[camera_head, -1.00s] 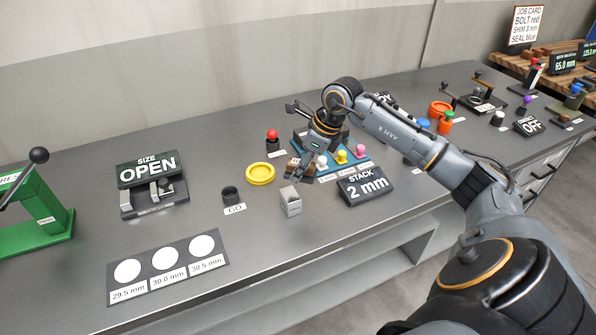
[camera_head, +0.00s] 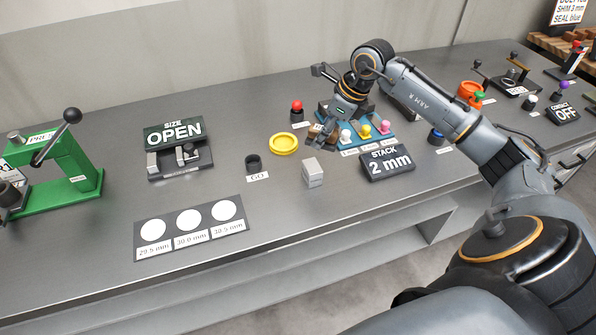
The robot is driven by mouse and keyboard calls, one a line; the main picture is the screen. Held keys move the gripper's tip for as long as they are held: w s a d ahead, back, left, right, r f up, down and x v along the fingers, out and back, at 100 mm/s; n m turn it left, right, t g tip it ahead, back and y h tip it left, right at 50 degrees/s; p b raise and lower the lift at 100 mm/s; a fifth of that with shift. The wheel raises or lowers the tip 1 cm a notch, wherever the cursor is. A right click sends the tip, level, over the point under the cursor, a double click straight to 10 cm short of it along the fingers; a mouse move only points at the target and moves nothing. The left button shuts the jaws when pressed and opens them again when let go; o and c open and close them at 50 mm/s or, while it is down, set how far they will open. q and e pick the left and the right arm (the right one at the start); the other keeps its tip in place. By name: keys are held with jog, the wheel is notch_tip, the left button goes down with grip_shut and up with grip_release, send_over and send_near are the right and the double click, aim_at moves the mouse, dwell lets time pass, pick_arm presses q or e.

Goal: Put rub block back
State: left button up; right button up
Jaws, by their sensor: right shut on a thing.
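My right gripper (camera_head: 322,136) reaches in from the right and is pointed down over the back middle of the grey bench. It is shut on a small brown piece (camera_head: 317,130), probably the rub block, which its fingers partly hide. A silver-grey block or holder (camera_head: 313,174) stands on the bench just in front of the gripper, apart from it. I cannot tell whether this is the rub block's place. My left gripper is not in view.
A blue tray with coloured knobs (camera_head: 376,141) and the "STACK 2 mm" display (camera_head: 387,164) sit right of the gripper. A yellow ring (camera_head: 284,145), black GO cup (camera_head: 253,162) and SIZE gauge (camera_head: 178,150) stand left. A green press (camera_head: 70,172) is far left.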

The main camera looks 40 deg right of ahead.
jog(key=s+a+n+b, duration=0.2)
jog(key=s+a, duration=0.5)
jog(key=a, duration=0.4)
jog(key=s+a+n+b, duration=0.15)
jog(key=s+a, duration=0.45)
jog(key=a, duration=0.6)
jog(key=p, duration=0.4)
send_over(263, 210)
jog(key=s, duration=0.1)
jog(key=shift+g+y, duration=0.4)
jog(key=f, duration=0.9)
jog(key=shift+s+d+f, duration=0.15)
jog(key=shift+d+f, duration=0.05)
jog(key=shift+d, duration=0.15)
jog(key=shift+d+f, duration=0.1)
jog(key=shift+f, duration=0.15)
jog(key=f, duration=0.1)
jog(key=f+p, duration=0.1)
jog(key=f, duration=0.1)
jog(key=shift+w+p, duration=0.3)
jog(key=shift+d+f, duration=0.1)
jog(key=shift+f, duration=0.15)
